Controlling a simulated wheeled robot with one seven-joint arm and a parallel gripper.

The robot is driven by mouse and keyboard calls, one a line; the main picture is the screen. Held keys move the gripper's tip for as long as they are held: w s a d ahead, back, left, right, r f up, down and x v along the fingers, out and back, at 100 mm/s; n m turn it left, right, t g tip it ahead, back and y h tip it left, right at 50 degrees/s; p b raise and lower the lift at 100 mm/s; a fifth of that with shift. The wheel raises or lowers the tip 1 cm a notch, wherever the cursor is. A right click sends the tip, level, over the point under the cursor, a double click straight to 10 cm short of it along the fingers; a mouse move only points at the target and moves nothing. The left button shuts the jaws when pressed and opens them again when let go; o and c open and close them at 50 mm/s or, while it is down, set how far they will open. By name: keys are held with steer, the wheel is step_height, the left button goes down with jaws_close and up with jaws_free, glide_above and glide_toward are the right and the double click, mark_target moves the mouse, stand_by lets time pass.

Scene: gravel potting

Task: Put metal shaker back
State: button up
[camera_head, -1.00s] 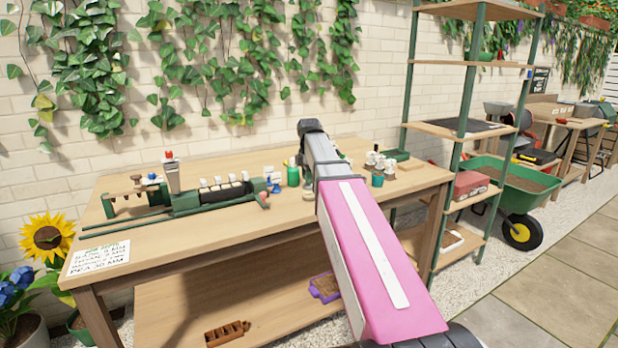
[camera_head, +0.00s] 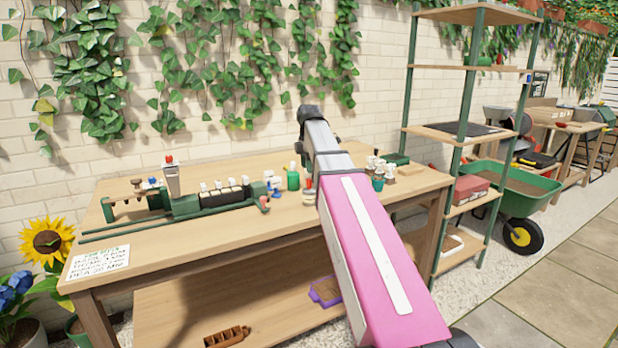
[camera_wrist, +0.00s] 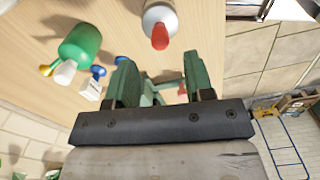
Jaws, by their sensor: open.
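My gripper (camera_wrist: 158,82) is open in the wrist view, with its two green fingers apart and no object clearly held between them. A pale grey, metal-looking cylinder with a red tip (camera_wrist: 158,22) is beyond the fingers near the top edge, apart from them; it may be the metal shaker, but I cannot tell for sure. In the head view a small container with a red part (camera_head: 308,191) stands on the workbench (camera_head: 200,240) just left of my arm. My arm hides the gripper there.
A green rail device (camera_head: 190,203) holds a row of small pots on the bench. Several small containers stand right of my arm.

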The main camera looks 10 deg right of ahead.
step_height(320, 180, up, 6)
stand_by(0.4)
